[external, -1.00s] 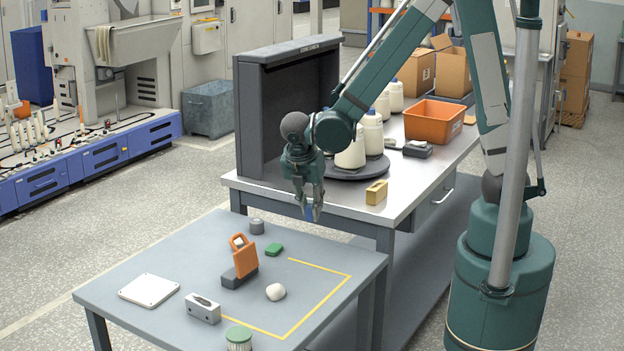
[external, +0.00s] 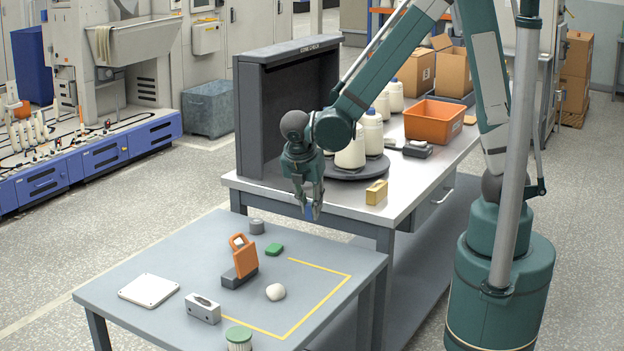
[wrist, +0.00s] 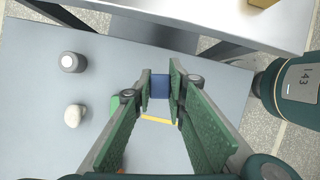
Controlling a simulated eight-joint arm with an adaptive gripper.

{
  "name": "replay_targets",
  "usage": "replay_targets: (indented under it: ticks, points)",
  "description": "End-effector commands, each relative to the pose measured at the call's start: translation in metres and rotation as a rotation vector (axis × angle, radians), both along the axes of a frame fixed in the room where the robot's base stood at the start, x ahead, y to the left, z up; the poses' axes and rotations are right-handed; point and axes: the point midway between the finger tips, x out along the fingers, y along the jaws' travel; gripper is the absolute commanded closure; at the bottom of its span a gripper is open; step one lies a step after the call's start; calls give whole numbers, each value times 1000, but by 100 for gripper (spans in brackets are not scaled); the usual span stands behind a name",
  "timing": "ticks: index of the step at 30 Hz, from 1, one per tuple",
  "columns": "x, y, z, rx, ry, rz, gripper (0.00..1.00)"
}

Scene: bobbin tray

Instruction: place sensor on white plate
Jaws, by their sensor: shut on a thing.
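My gripper (external: 312,212) is shut on a small blue block (external: 308,211), which may be the sensor. The block (wrist: 160,87) shows between the fingertips (wrist: 160,88) in the wrist view. It is held in the air near the far right edge of the grey table (external: 180,255), beside the steel bench. The flat white plate (external: 148,290) lies at the left of the grey table with nothing on it, well to the left of my gripper. The plate cannot be made out in the wrist view.
An orange-handled tool (external: 244,258), grey cylinder (external: 257,226), green block (external: 274,249), white lump (external: 275,291), grey metal block (external: 203,308) and green-lidded jar (external: 238,338) stand on the table. The tool and metal block are near the plate. The steel bench (external: 410,190) is behind.

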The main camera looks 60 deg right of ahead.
Motion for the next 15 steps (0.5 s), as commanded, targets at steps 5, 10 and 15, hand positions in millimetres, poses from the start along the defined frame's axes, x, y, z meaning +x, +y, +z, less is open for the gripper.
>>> replay_targets:
  ticks: [5,10,15]
  points:
    - [9,9,1,0,0,34,96]
    - [32,34,2,0,0,117,96]
    - [66,75,5,0,0,256,96]
